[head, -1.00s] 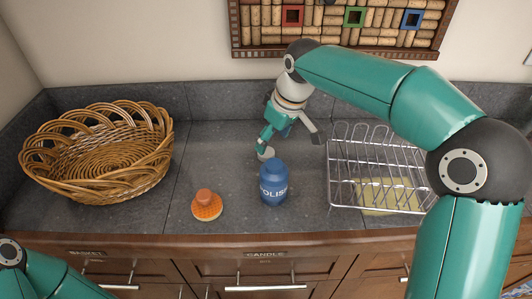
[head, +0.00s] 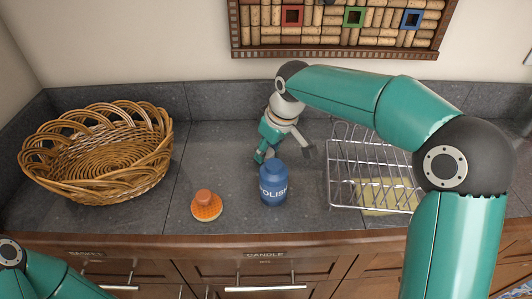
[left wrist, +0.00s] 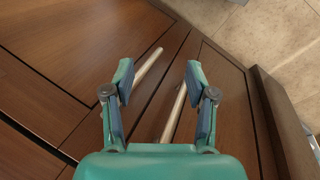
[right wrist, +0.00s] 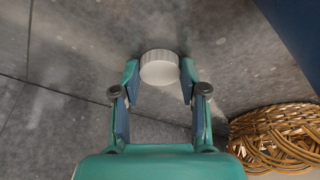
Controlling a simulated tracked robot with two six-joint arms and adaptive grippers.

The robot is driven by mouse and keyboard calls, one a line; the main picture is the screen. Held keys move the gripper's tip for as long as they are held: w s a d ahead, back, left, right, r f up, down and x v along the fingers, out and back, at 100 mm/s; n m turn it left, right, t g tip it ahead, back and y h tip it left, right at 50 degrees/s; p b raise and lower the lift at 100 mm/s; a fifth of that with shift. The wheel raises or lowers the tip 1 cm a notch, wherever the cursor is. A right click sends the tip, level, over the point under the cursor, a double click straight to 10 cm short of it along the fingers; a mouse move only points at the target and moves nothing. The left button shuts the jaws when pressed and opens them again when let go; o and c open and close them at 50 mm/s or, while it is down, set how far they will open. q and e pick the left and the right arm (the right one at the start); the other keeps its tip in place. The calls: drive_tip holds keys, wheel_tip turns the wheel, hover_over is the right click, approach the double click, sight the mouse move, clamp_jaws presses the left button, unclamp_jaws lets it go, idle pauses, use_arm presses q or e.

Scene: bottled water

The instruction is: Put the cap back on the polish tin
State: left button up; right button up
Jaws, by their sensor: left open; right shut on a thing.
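The blue polish tin (head: 273,188) stands upright on the counter in the middle of the head view. Its dark blue side fills the upper right corner of the right wrist view (right wrist: 296,32). My right gripper (head: 268,155) is just behind the tin. In the right wrist view it is shut on a round white cap (right wrist: 160,68) with a ribbed edge, held between the fingertips. In the head view the cap is hidden behind the tin and fingers. My left gripper (left wrist: 160,82) is open and empty, in front of the drawers.
A wire rack (head: 335,185) stands at the right. Counter between basket and orange pot is clear.

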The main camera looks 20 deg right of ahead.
sight(268, 153)
idle(0.3)
wheel_tip(268, 153, up, 20)
drive_tip(key=p, duration=0.4)
drive_tip(key=shift+p, duration=0.35)
